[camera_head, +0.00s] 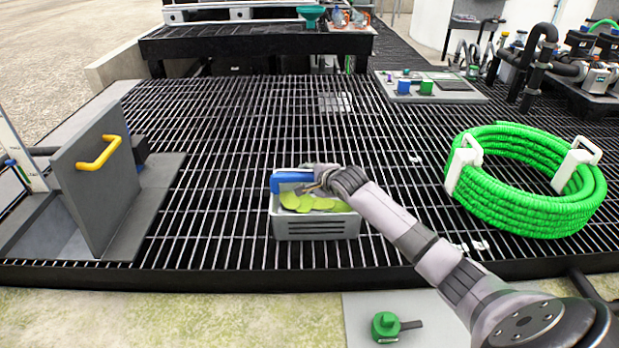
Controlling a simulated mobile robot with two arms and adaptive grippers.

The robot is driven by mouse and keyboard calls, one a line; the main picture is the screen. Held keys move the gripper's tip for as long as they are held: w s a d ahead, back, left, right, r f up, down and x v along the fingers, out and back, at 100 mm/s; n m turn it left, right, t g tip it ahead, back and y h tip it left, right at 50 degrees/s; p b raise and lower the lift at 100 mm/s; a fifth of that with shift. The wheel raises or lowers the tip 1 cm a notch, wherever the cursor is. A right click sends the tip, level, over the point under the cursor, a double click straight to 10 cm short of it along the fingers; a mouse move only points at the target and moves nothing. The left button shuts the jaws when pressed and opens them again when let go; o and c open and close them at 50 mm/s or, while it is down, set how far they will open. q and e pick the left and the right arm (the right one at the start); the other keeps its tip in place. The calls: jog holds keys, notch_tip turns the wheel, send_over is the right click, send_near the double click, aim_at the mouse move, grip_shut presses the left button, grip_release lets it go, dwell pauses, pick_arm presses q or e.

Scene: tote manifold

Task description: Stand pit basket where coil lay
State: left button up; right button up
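The pit basket (316,228) is a grey slotted box with yellow-green leaves in it and a blue part (291,180) at its back left. It is upright at the middle of the grating's front part. My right gripper (316,184) is at the basket's back rim, beside the blue part. Its fingers are too small and overlapped to show whether they are shut on it. The coil (533,212) is a bright green hose with white straps, lying on the grating at the right, apart from the basket. My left gripper is not in view.
A grey panel (95,195) with a yellow handle stands upright by a floor opening at the left. A board with blue and green blocks (470,93) lies at the back right, near black pipes. The grating (240,120) behind the basket is mostly clear.

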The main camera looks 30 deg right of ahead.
jog(key=shift+r, duration=0.2)
jog(key=shift+s+r, duration=0.15)
jog(key=shift+s, duration=0.1)
pick_arm(q)
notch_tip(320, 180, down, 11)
jog(key=p, duration=0.3)
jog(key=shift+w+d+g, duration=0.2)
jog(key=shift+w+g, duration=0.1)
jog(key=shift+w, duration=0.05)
pick_arm(e)
jog(key=v, duration=1.1)
jog(key=shift+s, duration=0.2)
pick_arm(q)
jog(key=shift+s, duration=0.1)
